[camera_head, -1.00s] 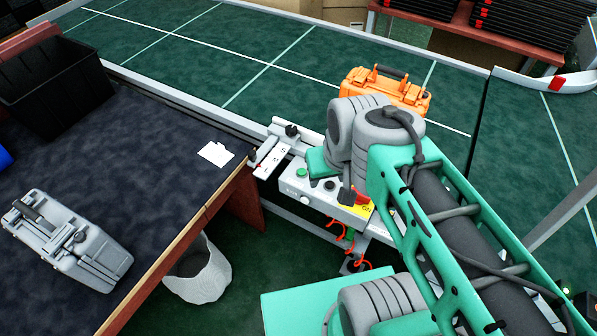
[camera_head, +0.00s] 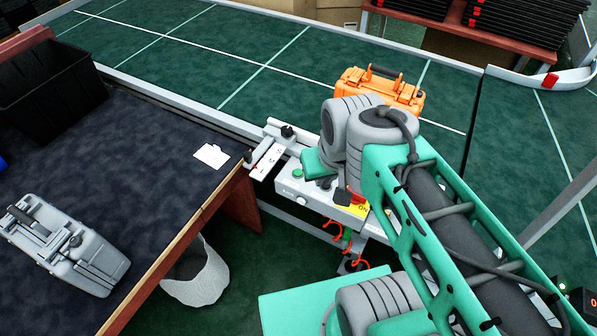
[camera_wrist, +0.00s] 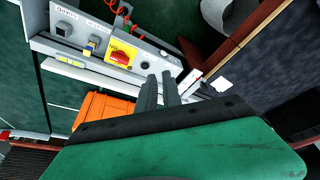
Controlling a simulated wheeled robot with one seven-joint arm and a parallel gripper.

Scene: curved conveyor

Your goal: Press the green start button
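The green start button (camera_head: 297,174) sits on the top of a pale control box (camera_head: 291,188) at the edge of the conveyor, in the head view. On the same box a red switch on a yellow plate shows in the wrist view (camera_wrist: 121,57). My gripper (camera_wrist: 160,75) shows there as two dark fingers close together, apparently shut, with nothing between them. The fingers point toward the end of the control box and cover part of it. The green button cannot be made out in the wrist view. In the head view my arm hides the gripper.
An orange case (camera_head: 381,88) lies on the green conveyor (camera_head: 250,55) behind my arm. A dark table (camera_head: 130,150) with a grey case (camera_head: 64,243) and a black bin (camera_head: 48,88) stands at left. A white waste basket (camera_head: 200,275) is below its edge.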

